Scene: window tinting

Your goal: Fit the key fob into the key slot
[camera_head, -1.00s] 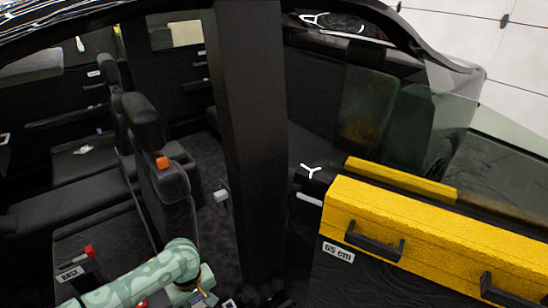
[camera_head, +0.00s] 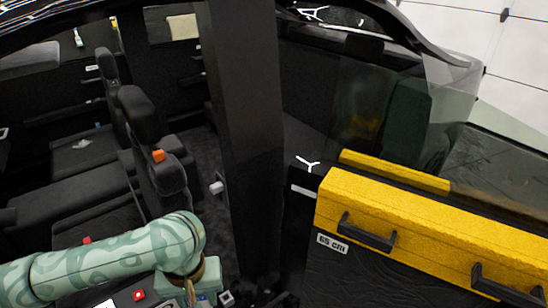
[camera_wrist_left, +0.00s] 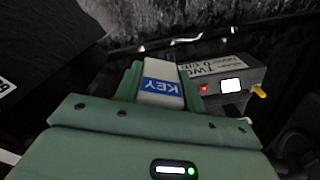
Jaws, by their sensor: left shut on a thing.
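In the head view my left gripper (camera_head: 190,292) is low, left of the dark door pillar, partly cut off by the bottom edge. A grey box (camera_wrist_left: 228,84) with a partly readable label, a red spot and a bright white square lies just beyond and right of the fob, apart from it. I cannot tell where the key slot is. My right gripper is not in view.
A dark pillar (camera_head: 250,150) stands right of my left arm. Black seats with an orange buckle (camera_head: 158,156) are behind the arm. A yellow bar with black handles (camera_head: 400,228) lies along the door at the right. Dark floor shows between seat and pillar.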

